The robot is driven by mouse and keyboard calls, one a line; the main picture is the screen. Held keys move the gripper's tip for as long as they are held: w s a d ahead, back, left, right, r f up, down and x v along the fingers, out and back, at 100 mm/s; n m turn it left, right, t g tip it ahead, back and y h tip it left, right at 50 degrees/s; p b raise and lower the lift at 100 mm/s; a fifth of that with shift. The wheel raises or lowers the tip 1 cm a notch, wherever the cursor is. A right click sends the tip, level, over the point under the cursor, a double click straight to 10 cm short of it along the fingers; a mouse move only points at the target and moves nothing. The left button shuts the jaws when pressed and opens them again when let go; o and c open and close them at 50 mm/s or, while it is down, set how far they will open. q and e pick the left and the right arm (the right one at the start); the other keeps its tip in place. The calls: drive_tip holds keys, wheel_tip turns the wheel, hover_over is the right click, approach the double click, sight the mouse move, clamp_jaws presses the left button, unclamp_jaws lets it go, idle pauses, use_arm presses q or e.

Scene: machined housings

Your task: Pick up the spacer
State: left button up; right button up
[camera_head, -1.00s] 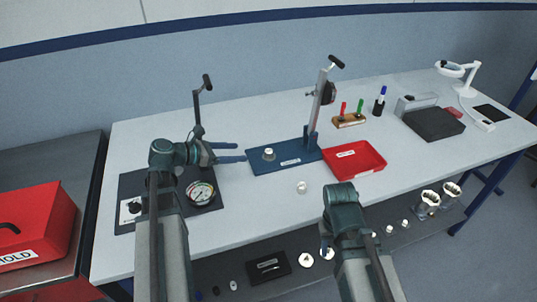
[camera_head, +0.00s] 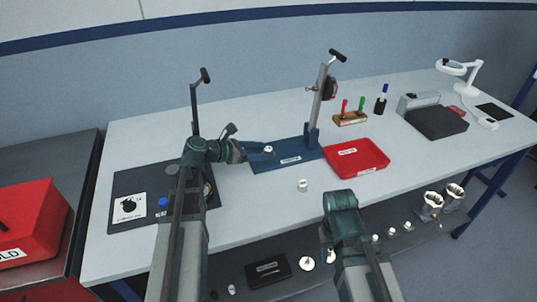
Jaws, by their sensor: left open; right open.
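A small pale, ring-like part (camera_head: 268,149) sits on the blue base plate (camera_head: 290,160) of the press. A similar short pale cylinder (camera_head: 302,185) stands on the bare table in front of it. I cannot tell for certain which is the spacer. My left gripper (camera_head: 262,151) is open, reaching right over the left end of the blue plate, with its fingers close to the part there. Contact is not clear. My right gripper (camera_head: 328,256) is mostly hidden by its own arm, low at the table's front edge, away from both parts.
The press column (camera_head: 318,100) rises behind the plate. A red tray (camera_head: 357,160) lies right of it. A dark mat (camera_head: 128,219) with a gauge half hidden by my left arm lies at left. Markers (camera_head: 350,117) and a dark box (camera_head: 436,122) stand farther right.

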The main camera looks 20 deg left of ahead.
use_arm(q)
drive_tip(key=shift+w+d+f, duration=0.25)
drive_tip(key=shift+w+d, duration=0.15)
drive_tip(key=shift+w, duration=0.05)
drive_tip(key=shift+c, duration=0.4)
clamp_jaws()
drive_tip(key=shift+r, duration=0.2)
